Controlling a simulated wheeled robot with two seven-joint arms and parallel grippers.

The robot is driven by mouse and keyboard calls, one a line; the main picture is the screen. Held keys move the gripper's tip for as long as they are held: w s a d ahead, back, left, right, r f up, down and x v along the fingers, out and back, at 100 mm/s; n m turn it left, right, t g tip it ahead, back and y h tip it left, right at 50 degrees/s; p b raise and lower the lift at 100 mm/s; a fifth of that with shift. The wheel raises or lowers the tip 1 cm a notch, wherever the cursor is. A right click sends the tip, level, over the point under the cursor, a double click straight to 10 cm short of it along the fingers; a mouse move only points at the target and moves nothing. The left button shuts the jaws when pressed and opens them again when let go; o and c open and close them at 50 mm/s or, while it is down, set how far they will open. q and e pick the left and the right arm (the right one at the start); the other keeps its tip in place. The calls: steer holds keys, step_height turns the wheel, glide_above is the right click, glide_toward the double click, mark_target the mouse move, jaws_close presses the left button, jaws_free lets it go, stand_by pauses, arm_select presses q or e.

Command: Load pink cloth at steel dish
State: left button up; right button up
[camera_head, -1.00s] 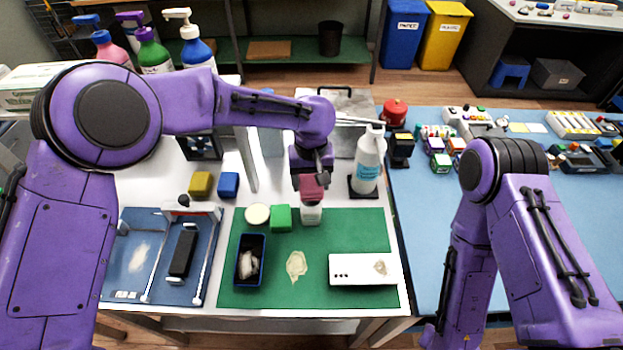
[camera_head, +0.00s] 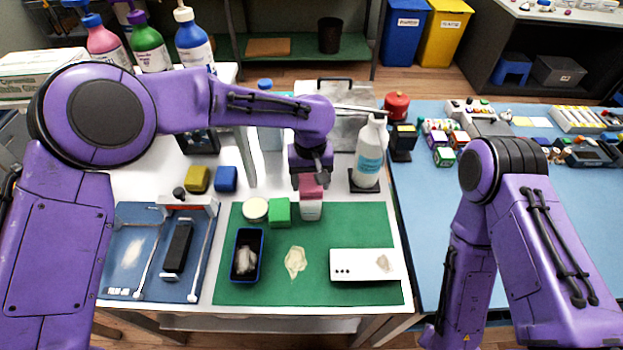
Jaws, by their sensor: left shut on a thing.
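My left gripper (camera_head: 311,176) hangs over the back of the green mat (camera_head: 355,225), pointing down. It is shut on a small pink piece (camera_head: 311,188), which I take for the pink cloth; the fingers hide part of it. I cannot tell whether the two touch.
A green block (camera_head: 279,212) and a round cream-lidded jar (camera_head: 255,209) stand left of the white container. A dark blue tray (camera_head: 235,270), a pale smear and a white plate (camera_head: 350,278) lie in front.

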mark_target(311, 180)
arm_select(q)
steer(key=shift+f, duration=0.75)
stand_by(0.8)
step_height(311, 180, up, 7)
steer(key=p, duration=0.8)
steer(key=shift+r, duration=0.15)
stand_by(0.6)
